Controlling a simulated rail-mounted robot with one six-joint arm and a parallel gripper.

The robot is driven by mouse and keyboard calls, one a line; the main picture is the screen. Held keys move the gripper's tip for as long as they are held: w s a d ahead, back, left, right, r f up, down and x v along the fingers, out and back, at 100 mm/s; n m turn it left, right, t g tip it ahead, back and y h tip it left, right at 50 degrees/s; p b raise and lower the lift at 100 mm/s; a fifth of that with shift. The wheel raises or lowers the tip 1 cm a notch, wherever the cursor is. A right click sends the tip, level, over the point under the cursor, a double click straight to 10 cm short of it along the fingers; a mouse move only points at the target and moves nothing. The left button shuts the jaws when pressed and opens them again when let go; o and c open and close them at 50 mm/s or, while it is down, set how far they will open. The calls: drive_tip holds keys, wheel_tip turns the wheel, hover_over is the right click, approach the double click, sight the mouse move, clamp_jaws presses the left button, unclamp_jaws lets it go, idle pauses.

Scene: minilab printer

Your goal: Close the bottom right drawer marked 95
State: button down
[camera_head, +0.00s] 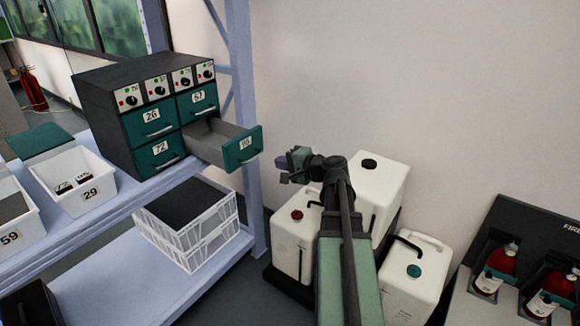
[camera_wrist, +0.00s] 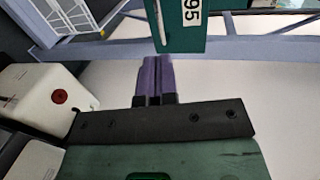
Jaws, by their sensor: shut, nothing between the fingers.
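The bottom right drawer (camera_head: 242,149) of the dark cabinet (camera_head: 108,104) is pulled out, with its grey inside showing. Its green front has a silver handle and a label, too small to read in the head view. In the wrist view the green front (camera_wrist: 181,38) fills the top middle, with the label 95 and the handle visible. My gripper (camera_head: 283,168) is to the right of the drawer front, with a small gap in the head view. Its purple fingers (camera_wrist: 152,62) are together and empty, pointing at the front's edge; I cannot tell whether they touch it.
The drawers marked 26 (camera_head: 152,117), 72 (camera_head: 158,153) and 67 (camera_head: 197,101) are shut. The cabinet stands on a lilac shelf rack (camera_head: 112,202), whose upright is behind the open drawer. White jerrycans (camera_head: 378,190) stand below and around my arm. A white crate (camera_head: 190,235) is on the lower shelf.

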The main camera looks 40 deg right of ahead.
drive_tip(key=b+x, duration=0.1)
drive_tip(key=x, duration=0.7)
drive_tip(key=shift+w, duration=0.2)
